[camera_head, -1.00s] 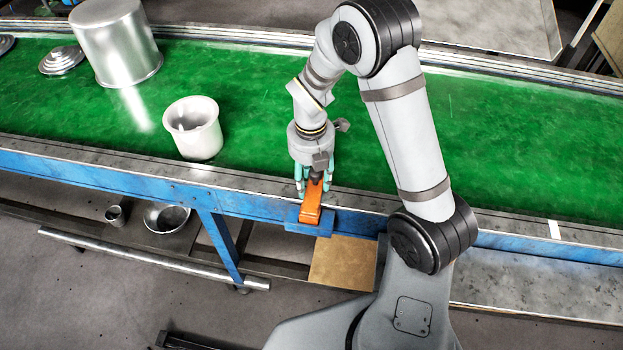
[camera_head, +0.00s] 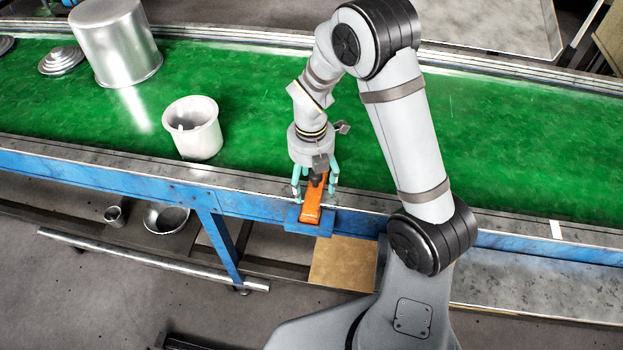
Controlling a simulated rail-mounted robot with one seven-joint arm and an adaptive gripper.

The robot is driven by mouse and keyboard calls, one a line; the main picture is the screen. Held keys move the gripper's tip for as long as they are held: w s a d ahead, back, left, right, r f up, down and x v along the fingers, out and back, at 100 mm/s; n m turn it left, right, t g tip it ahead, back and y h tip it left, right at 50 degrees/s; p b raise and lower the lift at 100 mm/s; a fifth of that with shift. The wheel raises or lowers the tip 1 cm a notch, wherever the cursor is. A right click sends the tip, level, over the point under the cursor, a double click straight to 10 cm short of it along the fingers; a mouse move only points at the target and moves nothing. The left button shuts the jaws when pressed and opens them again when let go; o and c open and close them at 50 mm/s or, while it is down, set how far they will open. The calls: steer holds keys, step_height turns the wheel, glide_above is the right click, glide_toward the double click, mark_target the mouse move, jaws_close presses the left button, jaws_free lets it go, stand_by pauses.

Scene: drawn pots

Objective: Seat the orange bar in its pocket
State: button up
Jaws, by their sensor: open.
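The orange bar (camera_head: 312,204) lies lengthwise at the near edge of the green conveyor, over a blue block (camera_head: 296,222). Its near end lies over the blue block and its far end runs under my gripper. My gripper (camera_head: 315,192) is open, pointing down, with its teal fingers spread on either side of the bar's far part. The pocket is hidden, so I cannot tell whether the bar sits fully down in it.
A white pot (camera_head: 203,140) stands on the green belt (camera_head: 250,95) to the left. A large metal pot (camera_head: 115,45) and a lid (camera_head: 62,60) are farther back left. A metal bowl (camera_head: 166,217) is below the conveyor. The belt right of my arm is clear.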

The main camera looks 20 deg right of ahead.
step_height(320, 180, up, 12)
steer(key=shift+s+a+r, duration=0.1)
stand_by(0.4)
stand_by(0.3)
step_height(320, 180, down, 12)
steer(key=shift+r+p, duration=0.45)
steer(key=shift+f, duration=0.15)
